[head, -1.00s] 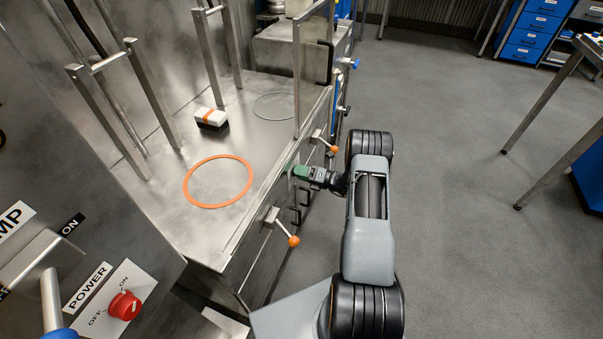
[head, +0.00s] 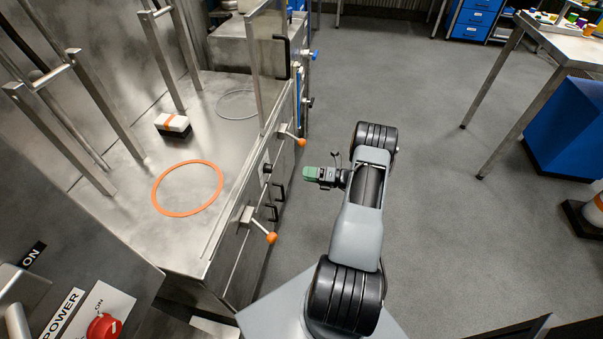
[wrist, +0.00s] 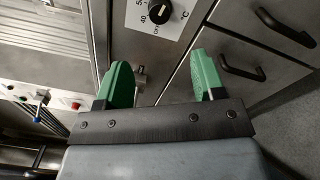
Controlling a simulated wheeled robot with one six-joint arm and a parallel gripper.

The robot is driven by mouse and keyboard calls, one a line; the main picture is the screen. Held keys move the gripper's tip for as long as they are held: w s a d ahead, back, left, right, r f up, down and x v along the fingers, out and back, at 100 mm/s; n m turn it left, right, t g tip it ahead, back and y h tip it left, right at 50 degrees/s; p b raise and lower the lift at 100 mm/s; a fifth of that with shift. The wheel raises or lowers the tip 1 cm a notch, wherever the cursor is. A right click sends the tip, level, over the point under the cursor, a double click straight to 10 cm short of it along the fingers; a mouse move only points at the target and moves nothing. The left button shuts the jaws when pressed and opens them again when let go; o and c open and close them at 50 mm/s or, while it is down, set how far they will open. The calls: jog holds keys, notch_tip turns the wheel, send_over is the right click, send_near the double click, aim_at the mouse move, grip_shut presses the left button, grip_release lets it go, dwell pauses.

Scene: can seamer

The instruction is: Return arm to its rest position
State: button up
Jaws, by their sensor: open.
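My gripper (head: 312,173) has green fingertips and is held out over the grey floor, a short way to the right of the steel machine's front. In the wrist view my gripper (wrist: 160,82) shows its two green fingers spread apart with nothing between them. Beyond them are a dial (wrist: 160,10) and dark drawer handles (wrist: 240,70) on the machine's front. My arm is bent, with its upper links over open floor.
Orange-knobbed levers (head: 271,237) stick out from the machine's front. A steel table (head: 568,48) stands at the right. The floor (head: 440,220) between is clear.

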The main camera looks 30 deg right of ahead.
dwell(0.7)
jog(key=s+a+f+n+g, duration=0.3)
jog(key=s+a+n+g, duration=0.15)
jog(key=n, duration=0.25)
jog(key=s+a+r+n+g+h+p, duration=0.4)
jog(key=r+n+g, duration=0.3)
jog(key=r+n, duration=0.4)
jog(key=s+a+r+n+t+h+p, duration=0.1)
jog(key=s+a+r+n+h+p, duration=0.1)
jog(key=r+n, duration=0.5)
jog(key=s+a+r+n+h+p, duration=0.3)
jog(key=a+r+n+p, duration=0.3)
jog(key=r, duration=1.1)
jog(key=s+a+r+n+t+h+p, duration=0.1)
jog(key=s+a+r+n+h+p, duration=0.2)
jog(key=r+n, duration=0.5)
notch_tip(320, 180, up, 4)
jog(key=a+h+p, duration=0.1)
jog(key=a+p, duration=0.1)
jog(key=p, duration=0.1)
jog(key=shift+s+r+t+p, duration=0.25)
jog(key=shift+t+p, duration=0.1)
jog(key=shift+p, duration=0.05)
jog(key=shift+c, duration=0.2)
